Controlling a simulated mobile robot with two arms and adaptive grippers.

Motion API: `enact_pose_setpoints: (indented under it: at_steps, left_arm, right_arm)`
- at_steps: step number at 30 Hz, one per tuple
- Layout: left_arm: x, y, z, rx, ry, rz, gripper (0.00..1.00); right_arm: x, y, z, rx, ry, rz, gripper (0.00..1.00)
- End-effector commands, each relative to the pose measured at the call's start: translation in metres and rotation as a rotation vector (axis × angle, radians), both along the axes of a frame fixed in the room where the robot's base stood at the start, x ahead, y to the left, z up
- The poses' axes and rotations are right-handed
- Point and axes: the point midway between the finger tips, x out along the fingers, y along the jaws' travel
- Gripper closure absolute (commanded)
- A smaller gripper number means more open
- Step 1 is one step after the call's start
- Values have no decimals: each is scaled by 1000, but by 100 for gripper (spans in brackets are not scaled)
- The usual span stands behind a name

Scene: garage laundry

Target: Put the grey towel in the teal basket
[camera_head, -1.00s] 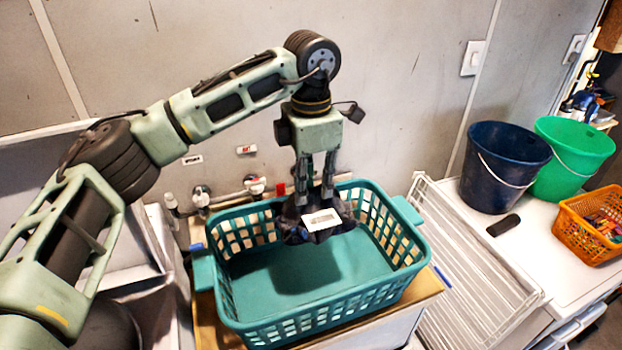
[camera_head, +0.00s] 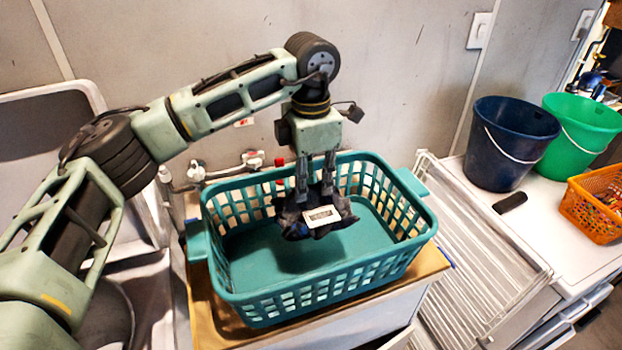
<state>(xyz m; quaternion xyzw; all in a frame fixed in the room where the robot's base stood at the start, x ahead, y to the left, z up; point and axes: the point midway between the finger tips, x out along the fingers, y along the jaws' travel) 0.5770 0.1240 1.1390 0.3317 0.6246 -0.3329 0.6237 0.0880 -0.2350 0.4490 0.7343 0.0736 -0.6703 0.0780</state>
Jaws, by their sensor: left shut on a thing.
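The teal basket (camera_head: 330,293) stands on a wooden-topped white cabinet in the middle of the view. My left gripper (camera_head: 316,192) points down over the basket's inside, towards its back wall. It is shut on a dark, crumpled cloth (camera_head: 295,223) with a pale label, which looks almost black rather than plain grey. The cloth is between the basket's walls as seen from above. A shadow lies on the basket floor below it, and I cannot tell whether it touches the floor. My right gripper is not in view.
A white wire drying rack (camera_head: 475,255) leans right of the basket. A dark blue bucket (camera_head: 508,145), a green bucket (camera_head: 580,135) and an orange basket (camera_head: 592,207) stand on the white top at right. Taps and pipes (camera_head: 225,172) run along the wall behind.

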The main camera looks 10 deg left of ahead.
Motion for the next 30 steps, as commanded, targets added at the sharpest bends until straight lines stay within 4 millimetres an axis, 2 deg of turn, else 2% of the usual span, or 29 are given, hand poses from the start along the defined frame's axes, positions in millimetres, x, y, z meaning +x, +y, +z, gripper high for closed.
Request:
enact_pose_setpoints:
  at_steps: [3, 4, 11, 30]
  left_arm:
    - [0, 0, 1, -1, -1, 0, 100]
    - [0, 0, 1, -1, -1, 0, 83]
    - [0, 0, 1, -1, -1, 0, 63]
    - [0, 0, 0, 0, 0, 0, 63]
  right_arm:
    - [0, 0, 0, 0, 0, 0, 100]
    - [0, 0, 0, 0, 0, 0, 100]
    - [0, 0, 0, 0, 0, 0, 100]
    - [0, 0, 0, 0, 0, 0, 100]
